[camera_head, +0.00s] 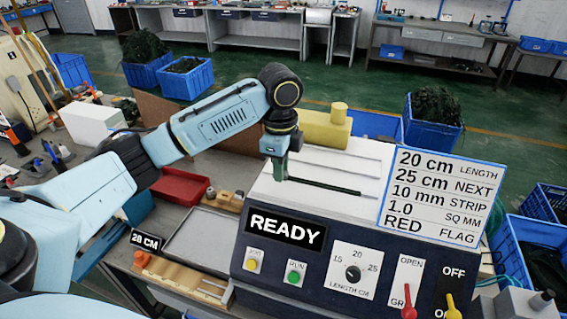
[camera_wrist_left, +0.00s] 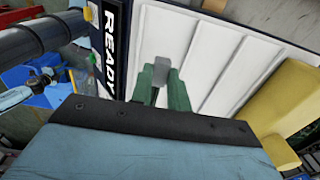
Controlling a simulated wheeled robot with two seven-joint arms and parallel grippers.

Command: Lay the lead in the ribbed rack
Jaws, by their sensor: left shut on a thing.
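My left gripper (camera_head: 282,178) comes down over the pale sloped top of the machine, left of its middle. Its green fingers are shut on a small grey piece (camera_wrist_left: 161,70), which seems to be part of the lead. In the head view a thin dark strip (camera_head: 330,188), which looks like the lead, runs right from the fingertips, close above or on the panel. I cannot tell whether it touches. My right gripper is not in view.
A yellow block (camera_head: 325,130) stands behind the panel. The dark front carries a READY display (camera_head: 286,230), buttons, a dial and levers. A sign (camera_head: 438,195) stands at the right. A grey tray (camera_head: 200,243) and a red bin (camera_head: 180,186) lie left.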

